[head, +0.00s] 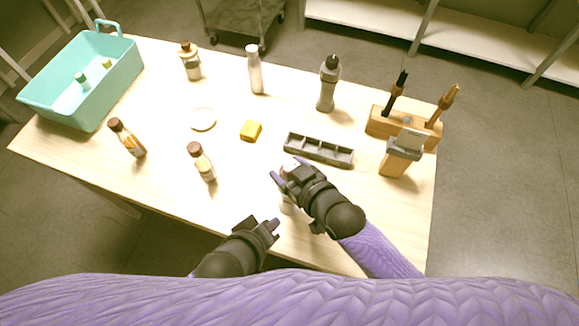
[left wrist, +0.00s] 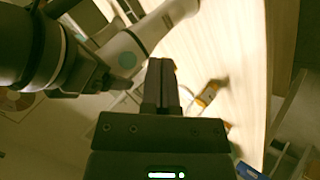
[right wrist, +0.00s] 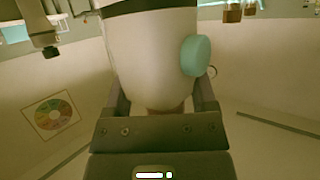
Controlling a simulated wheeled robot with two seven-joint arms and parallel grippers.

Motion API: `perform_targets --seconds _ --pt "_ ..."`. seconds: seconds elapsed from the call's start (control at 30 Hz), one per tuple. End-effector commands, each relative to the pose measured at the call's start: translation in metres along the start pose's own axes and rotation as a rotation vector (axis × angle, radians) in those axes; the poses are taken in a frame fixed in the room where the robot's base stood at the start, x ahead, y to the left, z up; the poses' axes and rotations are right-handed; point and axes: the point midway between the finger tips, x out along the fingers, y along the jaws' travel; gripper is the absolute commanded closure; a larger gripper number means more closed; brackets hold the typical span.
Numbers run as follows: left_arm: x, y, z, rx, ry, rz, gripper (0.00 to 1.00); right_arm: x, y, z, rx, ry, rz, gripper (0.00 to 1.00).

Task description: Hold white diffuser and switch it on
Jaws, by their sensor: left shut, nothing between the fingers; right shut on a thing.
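The white diffuser (right wrist: 150,50) fills the upper middle of the right wrist view, between the fingers of my right gripper (right wrist: 160,105). Its round teal button (right wrist: 195,55) faces right there. In the head view my right gripper (head: 284,181) hides most of the diffuser (head: 287,206). Contact with the button is not visible.
A grey compartment tray (head: 318,150) lies just beyond my right gripper. A wooden tool holder (head: 403,128) stands right, a teal basket (head: 85,85) far left. Several bottles, a white disc (head: 203,119) and a yellow block (head: 250,130) are spread about. The left front tabletop is clear.

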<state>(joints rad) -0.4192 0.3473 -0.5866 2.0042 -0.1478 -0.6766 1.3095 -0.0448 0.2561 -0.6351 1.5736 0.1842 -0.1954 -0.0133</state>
Motion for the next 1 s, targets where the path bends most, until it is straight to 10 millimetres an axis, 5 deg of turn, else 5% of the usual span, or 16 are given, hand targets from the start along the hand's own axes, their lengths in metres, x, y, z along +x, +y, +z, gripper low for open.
perform_targets --seconds 0.3,1.0 --pt "0.029 0.021 -0.021 -0.002 0.0 0.001 1.0 0.0 0.0 0.0 0.0 0.001 0.0 0.96" --pt "0.031 0.022 -0.022 -0.002 -0.001 0.0 1.0 0.0 0.0 0.0 0.0 0.001 0.0 0.96"
